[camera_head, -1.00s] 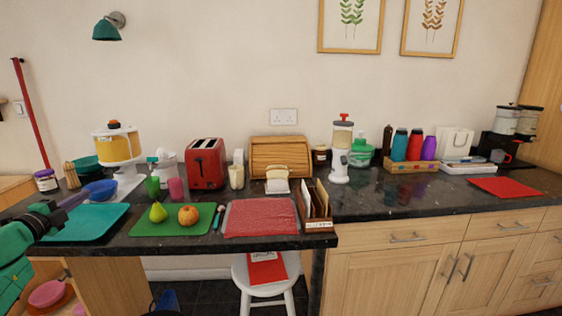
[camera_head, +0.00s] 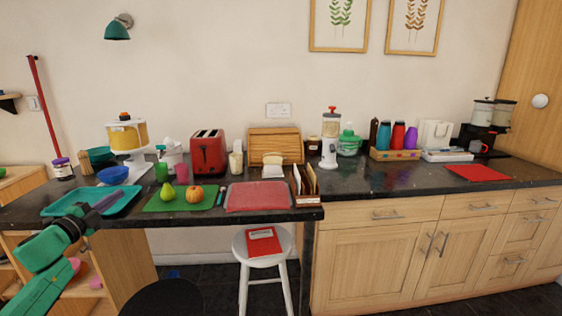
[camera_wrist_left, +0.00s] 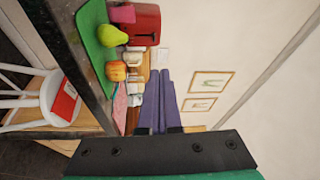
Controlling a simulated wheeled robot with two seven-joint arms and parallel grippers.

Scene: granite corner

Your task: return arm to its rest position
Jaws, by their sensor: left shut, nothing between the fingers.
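My left gripper (camera_head: 108,201) is on the green arm that comes in from the left in the head view. Its purple fingers are shut with nothing between them, and appear in front of the teal tray (camera_head: 66,204). In the left wrist view the fingers (camera_wrist_left: 158,95) lie together and point toward the wall and counter items. The wrist view is turned sideways. The green mat (camera_head: 166,205) with a pear (camera_head: 168,192) and an apple (camera_head: 194,194) lies just right of the gripper in the head view. My right gripper is not in view.
The dark counter (camera_head: 360,183) holds a red toaster (camera_head: 208,155), a blue bowl (camera_head: 113,175), a bread box (camera_head: 287,144) and a red-topped board (camera_head: 258,197). A white stool (camera_head: 262,258) with a red book (camera_head: 263,242) stands below. Floor right of the stool is clear.

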